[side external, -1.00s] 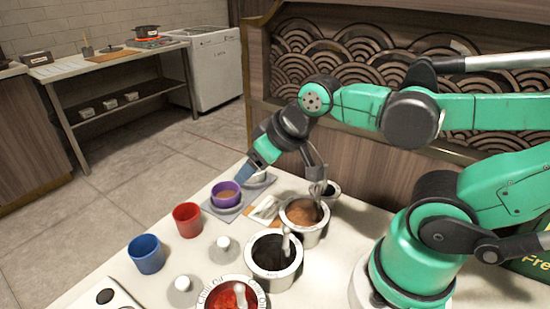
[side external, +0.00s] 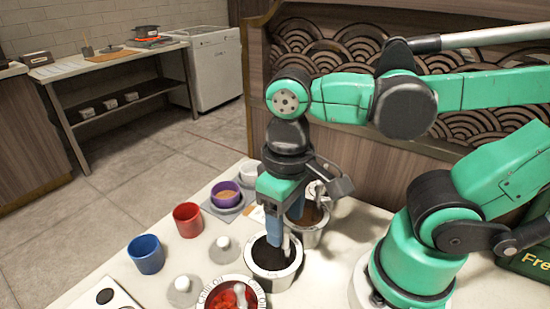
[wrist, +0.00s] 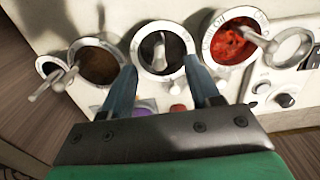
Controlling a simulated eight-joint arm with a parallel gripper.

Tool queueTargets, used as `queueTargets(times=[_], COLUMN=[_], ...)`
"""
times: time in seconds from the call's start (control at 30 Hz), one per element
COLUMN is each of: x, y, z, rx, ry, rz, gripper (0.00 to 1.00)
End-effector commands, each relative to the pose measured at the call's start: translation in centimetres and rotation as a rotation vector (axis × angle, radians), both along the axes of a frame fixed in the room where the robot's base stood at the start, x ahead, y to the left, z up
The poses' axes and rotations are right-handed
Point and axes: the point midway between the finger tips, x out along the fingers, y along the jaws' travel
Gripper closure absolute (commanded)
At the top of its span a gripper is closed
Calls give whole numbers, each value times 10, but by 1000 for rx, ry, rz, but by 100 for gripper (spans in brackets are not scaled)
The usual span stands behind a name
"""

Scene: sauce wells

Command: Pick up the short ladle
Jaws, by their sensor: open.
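My gripper (side external: 283,228) is open and points down over the well of dark sauce (side external: 262,268). In the wrist view its two fingers (wrist: 160,68) stand either side of this well. A pale ladle (side external: 286,245) stands in the dark sauce, close to the fingertips; they are not closed on it. It also shows in the wrist view (wrist: 160,52). Other ladles stand in the brown sauce well (wrist: 100,65), with its handle (wrist: 55,85) leaning out, and in the red chili oil well (wrist: 232,45). I cannot tell for sure which ladle is the short one.
A red cup (side external: 187,220), a blue cup (side external: 146,254) and a purple cup (side external: 225,194) stand along the counter's left side. Pale lids (side external: 223,249) with knobs lie between the cups and the wells. The wells stand close together.

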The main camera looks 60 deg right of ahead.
Motion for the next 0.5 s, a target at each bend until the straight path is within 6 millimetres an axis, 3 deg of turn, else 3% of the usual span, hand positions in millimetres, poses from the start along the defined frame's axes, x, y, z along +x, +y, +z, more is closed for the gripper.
queueTargets(times=[0.2, 0.5], x=[1, 0], y=[0, 0], z=[-22, -32], rx=[0, 1], ry=[-2, -3], rz=[0, 0], gripper=[44, 44])
